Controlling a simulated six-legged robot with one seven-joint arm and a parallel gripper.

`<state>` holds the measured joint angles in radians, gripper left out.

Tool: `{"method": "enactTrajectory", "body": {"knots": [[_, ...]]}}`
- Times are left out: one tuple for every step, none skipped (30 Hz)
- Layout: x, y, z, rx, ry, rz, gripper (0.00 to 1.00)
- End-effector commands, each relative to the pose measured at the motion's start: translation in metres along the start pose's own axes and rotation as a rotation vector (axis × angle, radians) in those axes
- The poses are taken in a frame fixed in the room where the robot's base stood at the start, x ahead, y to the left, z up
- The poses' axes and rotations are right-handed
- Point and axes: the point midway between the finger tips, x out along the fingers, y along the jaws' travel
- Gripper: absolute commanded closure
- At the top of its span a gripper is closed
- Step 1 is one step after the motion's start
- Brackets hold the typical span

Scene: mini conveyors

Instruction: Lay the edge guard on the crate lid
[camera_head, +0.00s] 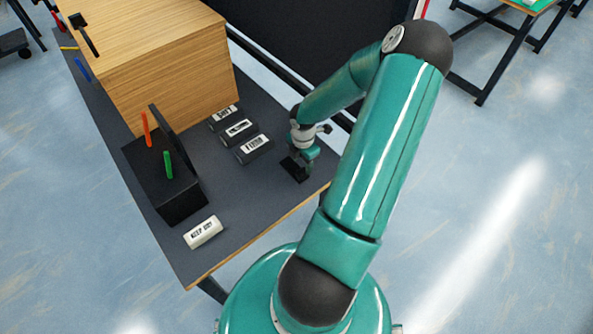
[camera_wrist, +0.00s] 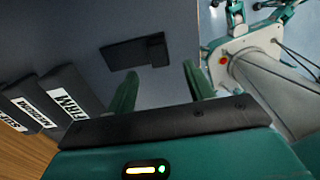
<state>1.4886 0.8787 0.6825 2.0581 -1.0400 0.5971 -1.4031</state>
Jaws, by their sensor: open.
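A flat black piece with a stepped outline, which looks like the edge guard (camera_head: 296,170), lies on the dark tabletop near its right edge. In the wrist view the edge guard (camera_wrist: 132,54) lies just beyond my fingers. My gripper (camera_head: 304,157) is over it and hides part of it in the head view. In the wrist view my gripper (camera_wrist: 160,76) is open, its two green fingers apart with nothing between them. The wooden crate (camera_head: 143,73) stands at the back left of the table; its flat top is the lid (camera_head: 160,20).
Several dark blocks with white labels (camera_head: 252,148) stand in a row between the crate and my gripper. A black holder (camera_head: 178,197) with orange and green sticks stands left, with a white labelled block (camera_head: 203,232) in front. A black hammer-like thing (camera_head: 84,32) is at the crate's left edge.

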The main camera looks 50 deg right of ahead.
Motion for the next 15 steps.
{"method": "enactTrajectory", "body": {"knots": [[0.008, 0.001, 0.0, 0.0, 0.002, 0.0, 0.47], [0.011, 0.001, 0.0, 0.0, 0.001, 0.0, 0.47], [0.015, 0.001, 0.0, 0.0, 0.001, 0.0, 0.47], [0.016, 0.001, 0.0, 0.0, 0.001, 0.0, 0.47], [0.018, 0.001, 0.0, -0.001, 0.0, 0.0, 0.47], [0.02, 0.002, 0.0, -0.002, 0.0, 0.0, 0.47], [0.022, 0.002, 0.0, -0.002, 0.0, 0.0, 0.47], [0.024, 0.002, 0.0, -0.002, 0.001, -0.001, 0.47], [0.029, 0.002, 0.0, -0.001, 0.002, -0.001, 0.47], [0.032, 0.002, 0.0, -0.002, 0.002, -0.001, 0.47], [0.037, 0.003, 0.001, -0.002, 0.003, -0.001, 0.47], [0.042, 0.003, 0.001, -0.002, 0.003, -0.001, 0.47], [0.046, 0.003, 0.002, -0.001, 0.003, -0.001, 0.47], [0.051, 0.003, 0.002, -0.002, 0.003, -0.001, 0.47], [0.056, 0.003, 0.002, -0.002, 0.003, -0.001, 0.47]]}}
